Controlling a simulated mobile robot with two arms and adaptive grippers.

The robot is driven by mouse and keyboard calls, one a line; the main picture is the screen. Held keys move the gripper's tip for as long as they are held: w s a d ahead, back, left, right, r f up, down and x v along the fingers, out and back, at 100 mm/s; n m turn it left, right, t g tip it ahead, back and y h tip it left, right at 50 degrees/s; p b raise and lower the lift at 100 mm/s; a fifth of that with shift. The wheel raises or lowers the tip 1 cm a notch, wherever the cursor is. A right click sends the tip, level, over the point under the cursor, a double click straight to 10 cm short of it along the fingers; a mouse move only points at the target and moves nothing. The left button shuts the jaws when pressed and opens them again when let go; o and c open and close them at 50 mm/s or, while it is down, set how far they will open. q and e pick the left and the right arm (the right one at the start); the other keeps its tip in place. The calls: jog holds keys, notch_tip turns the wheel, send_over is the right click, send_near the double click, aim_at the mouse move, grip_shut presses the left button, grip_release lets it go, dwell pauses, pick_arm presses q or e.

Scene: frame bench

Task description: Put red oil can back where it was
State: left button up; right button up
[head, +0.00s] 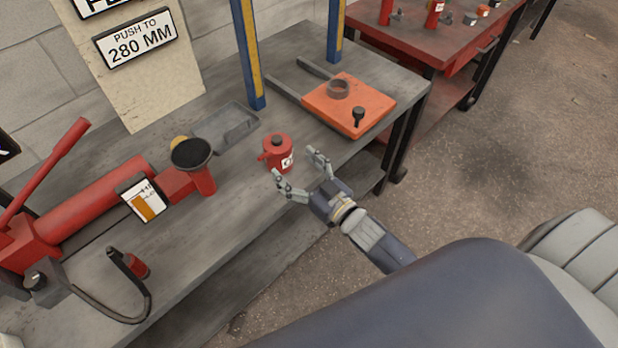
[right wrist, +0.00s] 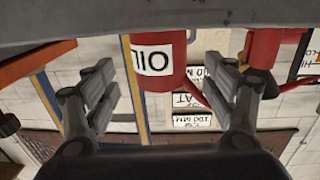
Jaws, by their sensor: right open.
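The red oil can (head: 275,154), with a white label and a spout, stands upright on the grey bench (head: 230,240) near its front edge. In the right wrist view, which is upside down, the oil can (right wrist: 175,85) shows its "OIL" label between the fingers, with gaps on both sides. My right gripper (head: 293,162) is open at the front of the can, its fingers spread toward either side of it. It also shows in the right wrist view (right wrist: 160,65). My left gripper is not in view.
An orange plate (head: 370,105) with a ring lies to the right. A red press cylinder (head: 95,200) fills the left. A red table (head: 440,35) stands behind.

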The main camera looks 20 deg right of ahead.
jog(key=shift+v, duration=2.6)
